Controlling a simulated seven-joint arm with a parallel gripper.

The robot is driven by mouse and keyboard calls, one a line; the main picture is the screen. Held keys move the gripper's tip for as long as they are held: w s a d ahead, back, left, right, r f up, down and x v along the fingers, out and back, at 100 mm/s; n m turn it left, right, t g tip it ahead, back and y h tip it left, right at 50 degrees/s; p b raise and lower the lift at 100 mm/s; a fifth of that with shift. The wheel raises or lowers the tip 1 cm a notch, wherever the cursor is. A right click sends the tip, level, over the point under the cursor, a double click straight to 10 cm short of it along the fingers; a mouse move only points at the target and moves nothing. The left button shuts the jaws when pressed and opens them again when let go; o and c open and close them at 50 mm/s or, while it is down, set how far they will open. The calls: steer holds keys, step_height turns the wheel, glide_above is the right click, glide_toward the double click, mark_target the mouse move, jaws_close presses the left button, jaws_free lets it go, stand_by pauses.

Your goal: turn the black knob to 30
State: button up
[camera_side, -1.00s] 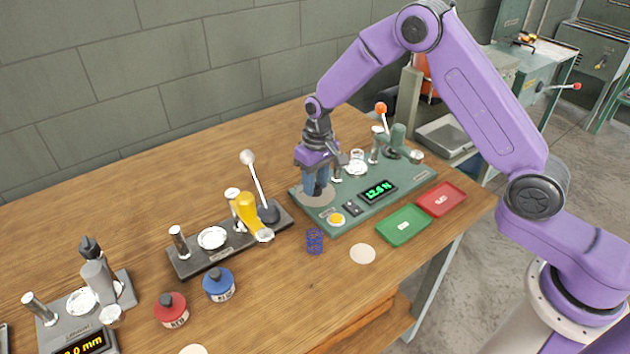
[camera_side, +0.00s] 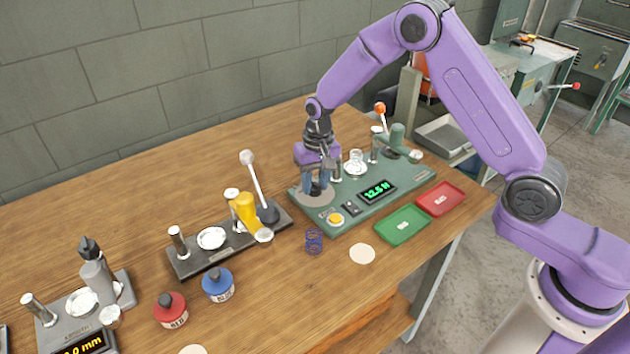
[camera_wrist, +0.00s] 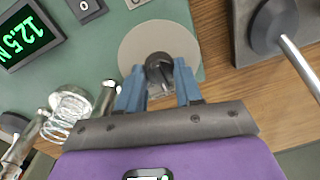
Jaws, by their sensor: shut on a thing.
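The black knob (camera_wrist: 159,70) sits on a pale round dial plate on the green tester base. My gripper (camera_wrist: 158,84) points down at it, and its blue fingers are shut on the knob from both sides. In the side view my gripper (camera_side: 318,188) stands over the dial plate (camera_side: 316,199), and the fingers hide most of the knob. The dial's figures cannot be read. The green display (camera_side: 379,190) reads 12.5 N, and it also shows in the wrist view (camera_wrist: 27,35).
A spring (camera_wrist: 70,108) stands on the tester beside my gripper. A blue spring (camera_side: 314,241) stands on the table in front. Green (camera_side: 403,225) and red (camera_side: 441,199) trays lie at the right. The black-based coiler (camera_side: 228,243) with a lever stands to the left.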

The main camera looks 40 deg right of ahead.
steer(key=o, duration=1)
steer(key=shift+o, duration=0.2)
steer(key=shift+r, duration=0.15)
step_height(320, 180, up, 17)
steer(key=d, duration=0.1)
steer(key=shift+s+r, duration=0.1)
steer(key=shift+s, duration=0.05)
steer(key=s+a+r+n, duration=0.15)
steer(key=s+n, duration=0.55)
steer(key=s, duration=0.9)
steer(key=s+d+f+n, duration=0.1)
steer(key=s+d+n, duration=0.3)
steer(key=s, duration=0.6)
steer(key=s+d+f+n, duration=0.2)
steer(key=s+d+n, duration=0.1)
steer(key=s, duration=0.7)
steer(key=shift+s+d+n, duration=0.3)
steer(key=shift+d+n, duration=0.1)
steer(key=shift+d, duration=0.35)
